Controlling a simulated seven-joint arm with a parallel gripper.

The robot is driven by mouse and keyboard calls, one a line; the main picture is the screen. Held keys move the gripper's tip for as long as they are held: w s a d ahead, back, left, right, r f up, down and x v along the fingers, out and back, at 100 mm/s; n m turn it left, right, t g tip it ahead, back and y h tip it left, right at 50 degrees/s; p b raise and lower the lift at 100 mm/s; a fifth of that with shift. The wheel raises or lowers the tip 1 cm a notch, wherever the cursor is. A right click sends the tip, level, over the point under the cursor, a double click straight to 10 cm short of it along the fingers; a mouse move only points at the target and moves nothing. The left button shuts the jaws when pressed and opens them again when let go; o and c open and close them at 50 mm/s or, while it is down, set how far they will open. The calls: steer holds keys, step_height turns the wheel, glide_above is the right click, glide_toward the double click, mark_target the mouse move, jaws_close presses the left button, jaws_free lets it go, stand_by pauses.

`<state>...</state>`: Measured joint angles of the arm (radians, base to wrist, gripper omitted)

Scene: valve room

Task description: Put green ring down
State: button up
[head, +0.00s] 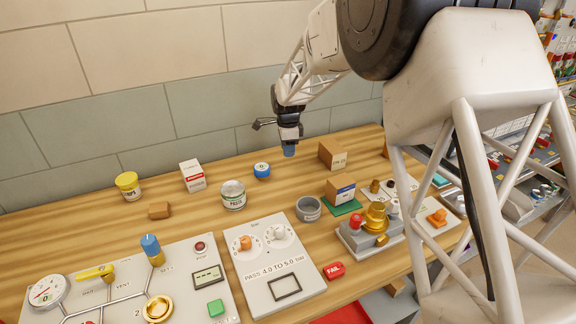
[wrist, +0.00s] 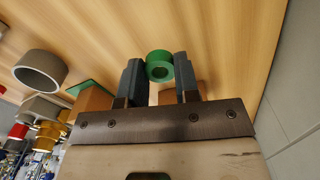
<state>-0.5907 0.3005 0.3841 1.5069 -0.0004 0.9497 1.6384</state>
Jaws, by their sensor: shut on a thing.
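In the wrist view the green ring (wrist: 160,55) is held between the two dark fingers of my gripper (wrist: 159,72). In the head view my gripper (head: 289,149) points down above the back of the table (head: 215,255), between a small blue-topped tin (head: 262,170) and a brown box (head: 333,155). I cannot make out the ring in the head view.
A grey open cup (head: 308,209) stands in front of the gripper. A brown box with a blue label (head: 340,188) sits on a green mat (head: 343,207). A white tin (head: 233,195) is to the left.

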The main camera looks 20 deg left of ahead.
mark_target(288, 170)
steer(key=shift+f, duration=0.85)
steer(key=shift+f, duration=2.5)
steer(key=shift+f, duration=0.15)
steer(key=o, duration=0.9)
step_height(288, 170, up, 12)
steer(key=shift+r, duration=0.2)
